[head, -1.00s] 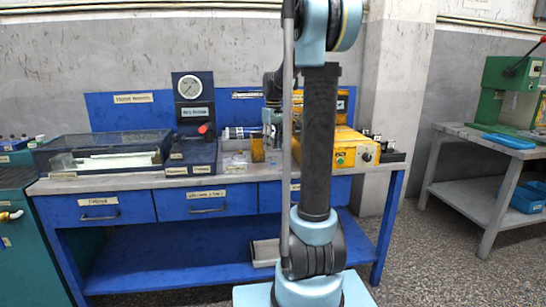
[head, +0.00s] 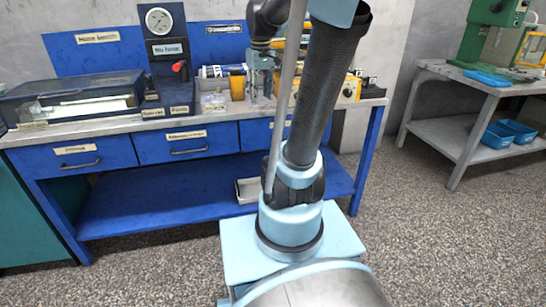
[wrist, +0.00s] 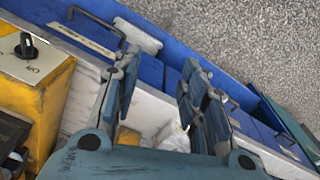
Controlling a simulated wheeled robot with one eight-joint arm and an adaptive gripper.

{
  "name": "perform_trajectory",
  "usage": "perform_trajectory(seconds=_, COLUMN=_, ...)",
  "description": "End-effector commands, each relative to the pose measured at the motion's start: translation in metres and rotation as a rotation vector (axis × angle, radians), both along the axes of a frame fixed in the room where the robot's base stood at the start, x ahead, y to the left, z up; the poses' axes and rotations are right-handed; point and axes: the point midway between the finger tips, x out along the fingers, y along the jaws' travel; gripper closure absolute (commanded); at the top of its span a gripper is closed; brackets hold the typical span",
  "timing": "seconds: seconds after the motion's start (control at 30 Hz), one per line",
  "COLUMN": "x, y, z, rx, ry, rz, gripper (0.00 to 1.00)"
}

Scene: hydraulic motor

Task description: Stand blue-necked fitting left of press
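The green press (head: 492,38) stands on a grey side table (head: 462,72) at the far right of the head view. I cannot clearly pick out a blue-necked fitting; a white cylinder with dark blue parts (head: 221,71) lies on the blue workbench (head: 98,131). My gripper (head: 260,98) hangs over the bench, right of a small yellow object (head: 237,87). In the wrist view my gripper (wrist: 158,88) is open, its two fingers apart. A yellow piece (wrist: 128,136) and a whitish object (wrist: 173,136) show partly behind its base.
A gauge unit (head: 163,52) and a clear-lidded case (head: 72,98) fill the bench's left side. A yellow box with a black knob (wrist: 30,68) is close by in the wrist view. Blue trays (head: 487,79) and bins (head: 515,130) are on the side table. Open floor lies between the tables.

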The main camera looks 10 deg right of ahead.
Motion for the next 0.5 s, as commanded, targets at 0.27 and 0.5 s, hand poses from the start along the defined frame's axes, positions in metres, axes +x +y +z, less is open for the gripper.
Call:
perform_trajectory(seconds=0.27, x=-0.081, y=0.000, z=-0.046, rx=0.011, ry=-0.044, rz=-0.112, gripper=0.61)
perform_trajectory(seconds=0.5, x=-0.141, y=0.000, z=-0.098, rx=0.025, ry=-0.080, rz=-0.210, gripper=0.61)
